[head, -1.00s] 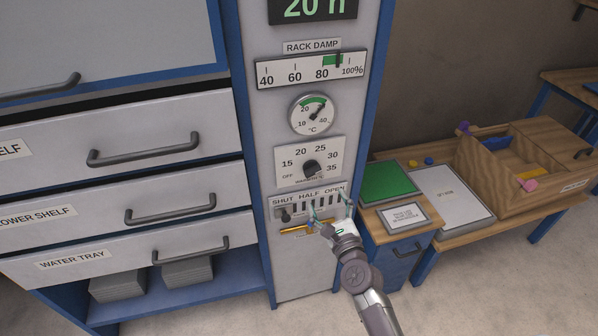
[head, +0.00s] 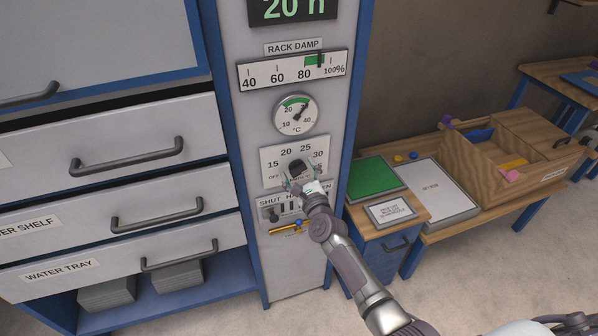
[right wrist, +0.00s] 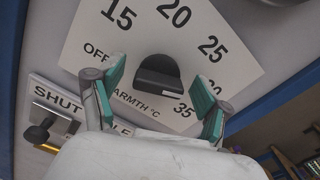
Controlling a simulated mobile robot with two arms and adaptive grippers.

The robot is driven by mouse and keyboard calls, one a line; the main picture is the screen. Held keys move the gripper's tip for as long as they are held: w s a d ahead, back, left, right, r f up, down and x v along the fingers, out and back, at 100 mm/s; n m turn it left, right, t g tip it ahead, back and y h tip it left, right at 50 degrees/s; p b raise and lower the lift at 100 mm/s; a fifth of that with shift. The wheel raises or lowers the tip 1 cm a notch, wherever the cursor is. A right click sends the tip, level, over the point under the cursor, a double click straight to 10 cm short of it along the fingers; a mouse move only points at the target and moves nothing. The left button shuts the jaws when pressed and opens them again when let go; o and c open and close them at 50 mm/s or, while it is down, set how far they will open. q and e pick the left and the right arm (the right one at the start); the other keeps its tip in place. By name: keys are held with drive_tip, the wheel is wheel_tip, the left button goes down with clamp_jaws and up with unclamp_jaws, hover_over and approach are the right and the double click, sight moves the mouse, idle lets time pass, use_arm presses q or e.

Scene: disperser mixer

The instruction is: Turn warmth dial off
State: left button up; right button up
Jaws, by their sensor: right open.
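The warmth dial is a black knob (head: 298,168) on a white plate (head: 268,155) marked OFF, 15, 20, 25, 30 and 35. In the right wrist view the knob (right wrist: 158,77) sits ahead of and between the two teal fingertips, apart from both. My right gripper (head: 300,184) is open at the lower part of the dial plate; it also shows in the right wrist view (right wrist: 160,98). The gripper hides part of the plate's lower edge in the head view. My left gripper is not in view.
A round thermometer (head: 296,115) is above. Drawers with handles (head: 125,157) stand left. A wooden tray (head: 540,165) stands on a bench at right.

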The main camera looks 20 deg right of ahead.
drive_tip(key=c, duration=1.2)
drive_tip(key=shift+o, duration=0.2)
